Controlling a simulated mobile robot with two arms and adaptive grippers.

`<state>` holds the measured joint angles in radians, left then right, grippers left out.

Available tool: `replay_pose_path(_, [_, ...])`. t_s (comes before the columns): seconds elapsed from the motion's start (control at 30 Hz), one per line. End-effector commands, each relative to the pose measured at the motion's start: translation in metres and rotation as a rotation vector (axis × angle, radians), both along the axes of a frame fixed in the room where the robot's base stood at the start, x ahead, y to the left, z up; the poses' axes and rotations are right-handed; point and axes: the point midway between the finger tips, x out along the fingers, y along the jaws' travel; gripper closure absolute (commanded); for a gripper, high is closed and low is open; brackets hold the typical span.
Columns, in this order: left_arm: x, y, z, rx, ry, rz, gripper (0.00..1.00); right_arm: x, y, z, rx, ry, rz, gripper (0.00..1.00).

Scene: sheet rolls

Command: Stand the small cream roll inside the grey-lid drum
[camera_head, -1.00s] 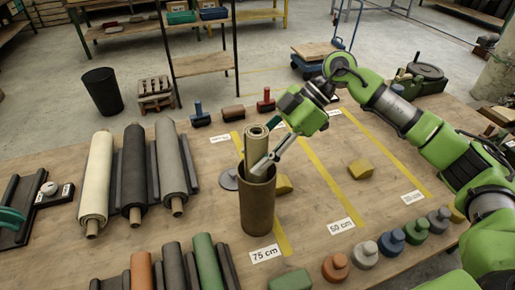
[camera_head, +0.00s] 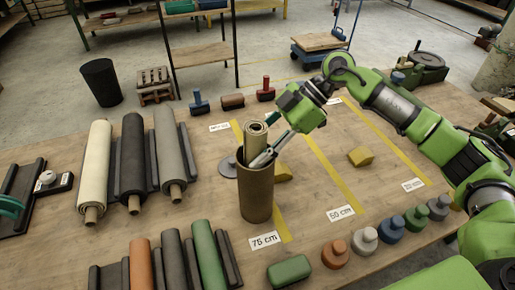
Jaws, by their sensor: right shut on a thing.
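The small cream roll (camera_head: 256,136) is upright, its lower part inside the tall brown drum (camera_head: 257,198) and its upper part above the rim. My right gripper (camera_head: 265,150) is shut on the roll at the drum's mouth, one finger reaching to the rim. The roll's lower end is hidden by the drum wall, so I cannot tell whether it touches the bottom. A round grey lid (camera_head: 228,166) lies on the table behind and left of the drum. My left gripper is out of view.
Large cream (camera_head: 95,168), black and grey rolls lie on the left of the table (camera_head: 330,255). Green and orange rolls lie at the front. A green block (camera_head: 289,270) and several coloured weights (camera_head: 335,253) stand front right.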

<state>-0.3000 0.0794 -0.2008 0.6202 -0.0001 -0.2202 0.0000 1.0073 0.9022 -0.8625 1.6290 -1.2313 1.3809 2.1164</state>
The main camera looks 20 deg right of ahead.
Motion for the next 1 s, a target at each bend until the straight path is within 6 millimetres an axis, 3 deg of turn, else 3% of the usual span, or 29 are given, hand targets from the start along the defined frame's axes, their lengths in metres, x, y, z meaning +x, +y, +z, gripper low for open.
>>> replay_pose_path(0.03, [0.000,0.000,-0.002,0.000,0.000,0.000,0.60,-0.006,-0.002,-0.018,-0.025,0.026,0.010,0.98])
replay_pose_path(0.07, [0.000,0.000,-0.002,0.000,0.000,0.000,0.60,-0.006,-0.002,-0.018,-0.025,0.026,0.010,0.98])
replay_pose_path(0.1, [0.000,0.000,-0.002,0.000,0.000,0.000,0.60,-0.006,-0.002,-0.018,-0.025,0.026,0.010,0.56])
replay_pose_path(0.17, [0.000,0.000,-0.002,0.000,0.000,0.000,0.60,-0.006,-0.002,-0.018,-0.025,0.026,0.010,0.42])
replay_pose_path(0.4, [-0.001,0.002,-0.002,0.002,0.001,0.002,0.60,-0.007,-0.003,-0.019,-0.027,0.029,0.010,0.42])
replay_pose_path(0.57, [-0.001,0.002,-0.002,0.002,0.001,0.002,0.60,-0.006,-0.013,-0.009,-0.028,0.026,0.005,0.42])
replay_pose_path(1.0, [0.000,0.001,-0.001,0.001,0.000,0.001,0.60,-0.004,-0.073,0.064,-0.010,0.005,-0.001,0.42])
